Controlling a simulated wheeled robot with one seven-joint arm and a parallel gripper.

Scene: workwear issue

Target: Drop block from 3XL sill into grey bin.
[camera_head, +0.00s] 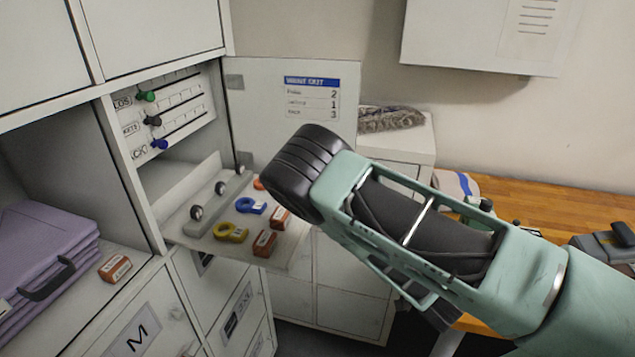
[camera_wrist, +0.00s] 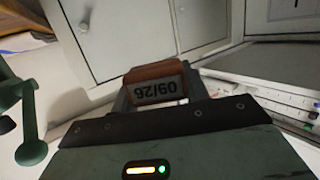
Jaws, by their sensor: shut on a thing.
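My gripper (camera_wrist: 166,98) shows in the wrist view, shut on an orange-brown block (camera_wrist: 156,72) with a grey date face reading 09/26, seen upside down. The block sits between the two fingertips, with pale cabinet fronts behind it. In the head view my dark wrist hides the gripper and the held block. I cannot make out a 3XL label or clearly pick out the grey bin in either view.
An open shelf (camera_head: 185,240) holds orange blocks (camera_head: 264,243), a yellow tape (camera_head: 230,232) and a blue tape (camera_head: 251,206). Another orange block (camera_head: 115,267) lies beside folded purple cloth (camera_head: 45,250), above the M label. A wooden worktop (camera_head: 560,200) is at right.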

